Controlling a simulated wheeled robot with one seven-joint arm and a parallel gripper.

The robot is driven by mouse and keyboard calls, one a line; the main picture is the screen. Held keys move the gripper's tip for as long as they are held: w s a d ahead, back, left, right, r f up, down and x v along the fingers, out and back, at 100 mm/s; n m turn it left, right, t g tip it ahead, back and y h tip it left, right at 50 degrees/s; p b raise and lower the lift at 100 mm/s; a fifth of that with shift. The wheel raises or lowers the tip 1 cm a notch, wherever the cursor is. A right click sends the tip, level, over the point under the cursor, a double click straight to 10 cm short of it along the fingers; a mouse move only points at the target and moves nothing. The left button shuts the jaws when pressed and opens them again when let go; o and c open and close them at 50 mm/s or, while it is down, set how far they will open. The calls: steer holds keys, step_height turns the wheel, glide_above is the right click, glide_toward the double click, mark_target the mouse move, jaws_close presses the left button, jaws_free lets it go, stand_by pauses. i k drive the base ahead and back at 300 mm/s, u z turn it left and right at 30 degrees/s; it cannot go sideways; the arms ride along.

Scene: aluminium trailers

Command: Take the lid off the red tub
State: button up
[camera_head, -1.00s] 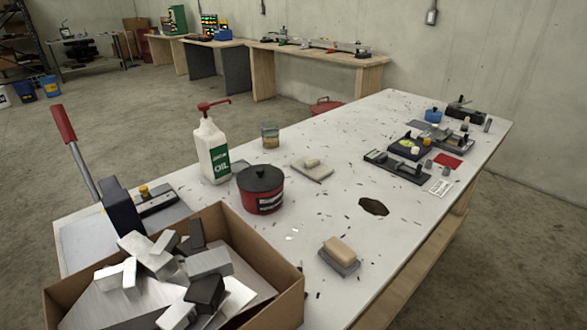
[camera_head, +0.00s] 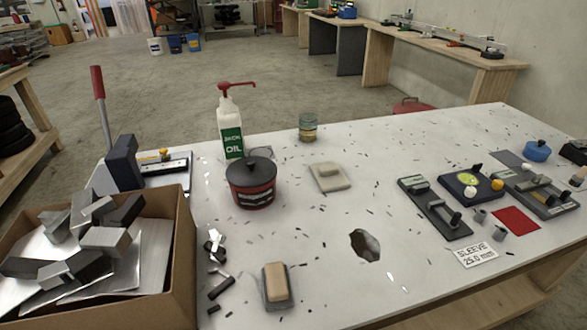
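The red tub (camera_head: 262,193) stands upright on the white workbench, near the middle of the view. Its dark lid (camera_head: 251,170) with a small knob sits on top of it. A white oil bottle (camera_head: 230,127) with a red pump stands just behind the tub, to its left. My gripper is not in view.
A cardboard box (camera_head: 186,245) of metal offcuts stands at the front left, beside a lever tool (camera_head: 122,160). A sponge-like block (camera_head: 275,281) lies in front of the tub. A jar (camera_head: 307,128) and a flat pad (camera_head: 329,178) are behind and right. The bench (camera_head: 330,240) has a hole.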

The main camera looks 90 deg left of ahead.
mark_target(252, 171)
steer(key=z, duration=0.05)
steer(key=i, duration=0.75)
steer(key=u, duration=3.4)
steer(key=i, duration=0.5)
steer(key=u, duration=0.05)
